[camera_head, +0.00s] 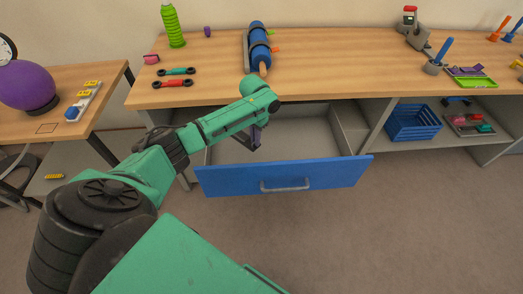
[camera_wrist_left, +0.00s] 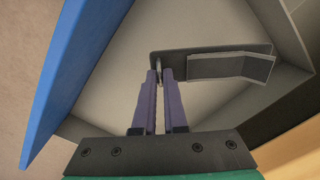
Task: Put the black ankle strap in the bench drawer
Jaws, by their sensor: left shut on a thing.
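The bench drawer (camera_head: 285,178) is pulled open, with a blue front, a grey handle and a pale grey inside. My left gripper (camera_head: 255,140) points down into the open drawer. In the left wrist view its purple fingers (camera_wrist_left: 161,85) are close together on one end of the black ankle strap (camera_wrist_left: 230,66). The strap stretches to the right of the fingertips, over the drawer's inside. The blue drawer front also shows in the left wrist view (camera_wrist_left: 75,65). The strap cannot be made out in the head view. My right gripper is not in view.
A blue crate (camera_head: 413,122) stands on the shelf at right. A side table with a purple ball (camera_head: 25,85) is at left.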

